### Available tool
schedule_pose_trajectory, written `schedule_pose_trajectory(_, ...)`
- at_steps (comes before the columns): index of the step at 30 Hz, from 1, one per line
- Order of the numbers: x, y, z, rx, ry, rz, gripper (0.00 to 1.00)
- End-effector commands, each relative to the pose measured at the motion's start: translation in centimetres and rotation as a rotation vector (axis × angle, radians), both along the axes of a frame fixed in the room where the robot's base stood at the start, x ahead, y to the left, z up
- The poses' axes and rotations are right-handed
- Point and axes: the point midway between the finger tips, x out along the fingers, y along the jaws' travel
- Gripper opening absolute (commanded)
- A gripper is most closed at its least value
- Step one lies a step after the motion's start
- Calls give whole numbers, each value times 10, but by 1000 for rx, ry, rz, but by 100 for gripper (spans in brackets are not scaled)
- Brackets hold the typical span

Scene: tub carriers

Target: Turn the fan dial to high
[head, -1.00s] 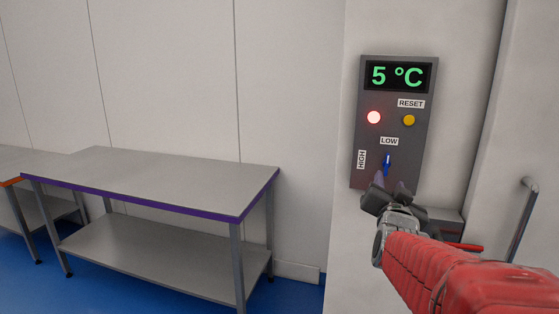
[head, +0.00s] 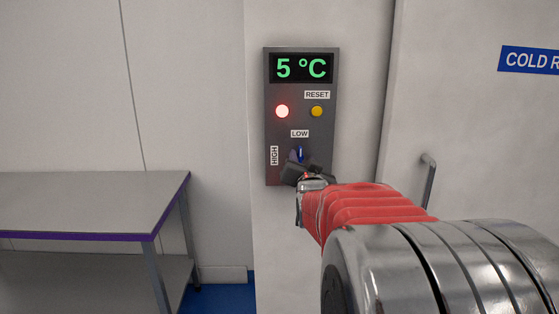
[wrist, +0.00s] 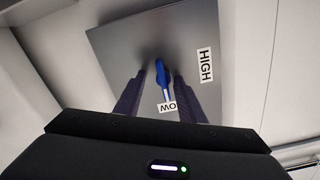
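The fan dial (head: 299,153) is a blue knob low on the grey control panel (head: 327,160), mostly hidden by my gripper in the head view. LOW is printed above it and HIGH to its left. In the wrist view the dial (wrist: 161,80) shows whole, its narrow end towards the LOW label (wrist: 167,107); the HIGH label (wrist: 205,65) is off to the right. My gripper (head: 298,160) is at the panel. Its two dark fingers (wrist: 160,76) are apart, one on each side of the dial, with gaps visible between them and it.
Above the dial are a lit red lamp (head: 282,111), a yellow RESET button (head: 317,111) and a display (head: 301,68) reading 5 °C. A steel table (head: 90,200) stands at left. A door handle (head: 429,180) and a blue cold-room sign (head: 530,60) are at right.

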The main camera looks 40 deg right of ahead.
Motion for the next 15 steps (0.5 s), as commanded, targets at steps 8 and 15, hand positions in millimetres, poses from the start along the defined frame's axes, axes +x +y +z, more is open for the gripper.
schedule_pose_trajectory(8, 4, 5, 0, 0, 0, 11, 30)
schedule_pose_trajectory(15, 5, 6, 0, 0, 0, 13, 13)
